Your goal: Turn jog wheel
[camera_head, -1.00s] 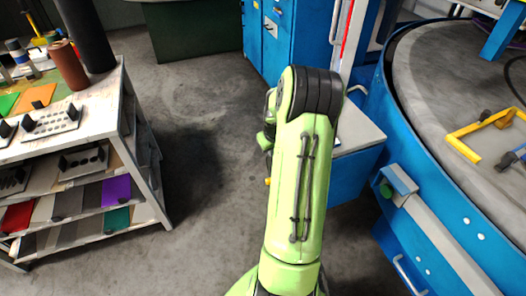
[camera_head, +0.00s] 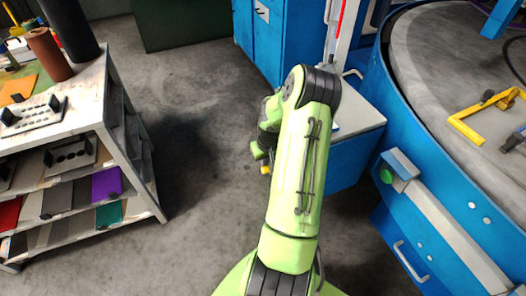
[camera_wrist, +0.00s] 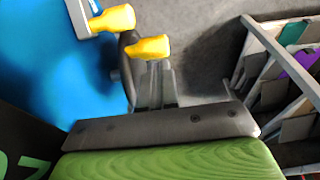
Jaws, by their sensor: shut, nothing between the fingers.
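No jog wheel can be made out for certain. In the wrist view, a dark curved rim (camera_wrist: 127,62) shows beside and partly behind the yellow fingertips; I cannot tell whether it is a wheel. My gripper (camera_wrist: 132,33) has yellow fingertips and is shut with nothing held. In the head view, my gripper (camera_head: 265,170) is mostly hidden behind my green arm, with only a small yellow tip showing above the floor. A green round knob (camera_head: 386,176) is on a grey box on the side of the blue round machine (camera_head: 455,180), right of my arm.
A workbench (camera_head: 88,92) with shelves of coloured sheets stands at the left. A blue cabinet (camera_head: 262,40) stands at the back. A grey-topped blue pedestal (camera_head: 360,118) is just right of my arm. Floor (camera_head: 195,110) between bench and arm is clear.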

